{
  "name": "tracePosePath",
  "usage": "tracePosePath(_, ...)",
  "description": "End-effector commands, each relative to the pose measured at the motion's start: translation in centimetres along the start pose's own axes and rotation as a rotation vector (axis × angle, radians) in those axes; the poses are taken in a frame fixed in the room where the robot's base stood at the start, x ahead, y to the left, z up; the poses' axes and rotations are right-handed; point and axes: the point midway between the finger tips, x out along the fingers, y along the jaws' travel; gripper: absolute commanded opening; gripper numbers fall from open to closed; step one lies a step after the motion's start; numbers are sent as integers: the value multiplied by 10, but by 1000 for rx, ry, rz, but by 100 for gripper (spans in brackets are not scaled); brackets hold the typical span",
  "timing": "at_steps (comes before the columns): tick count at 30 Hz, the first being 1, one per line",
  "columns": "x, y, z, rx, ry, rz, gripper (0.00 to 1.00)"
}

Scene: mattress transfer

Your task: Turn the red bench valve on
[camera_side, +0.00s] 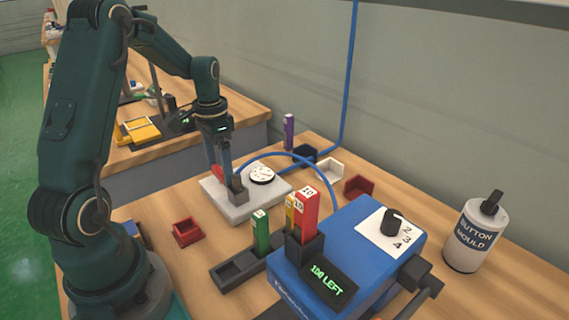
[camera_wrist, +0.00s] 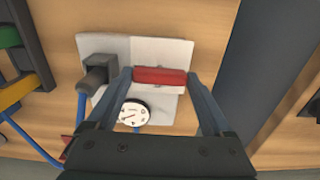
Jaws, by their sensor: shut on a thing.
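The red valve handle (camera_wrist: 160,76) is a short bar over a pale grey plate, clearest in the wrist view. My gripper (camera_wrist: 162,75) has one finger at each end of the bar and is shut on it. In the side view my gripper (camera_side: 225,175) points down at the plate (camera_side: 238,211), and the handle is mostly hidden there. A round white gauge (camera_side: 262,175) sits on the plate beside the gripper; it also shows in the wrist view (camera_wrist: 133,113). A dark grey fitting (camera_wrist: 100,74) with a blue hose stands on the plate.
A blue machine (camera_side: 345,250) with a dial and a rack of coloured blocks (camera_side: 305,210) stand in front. Small trays, red (camera_side: 187,231), white (camera_side: 330,168) and dark red (camera_side: 359,187), lie around the plate. A bottle (camera_side: 474,235) stands at right. A blue hose (camera_side: 347,90) runs down the wall.

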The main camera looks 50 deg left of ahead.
Motion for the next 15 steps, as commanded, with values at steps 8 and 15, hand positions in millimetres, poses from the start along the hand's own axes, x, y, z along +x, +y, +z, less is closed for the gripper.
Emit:
tracePosePath(8,0,0,1,3,-3,1,100)
tracePosePath(15,-9,0,0,2,2,-2,100)
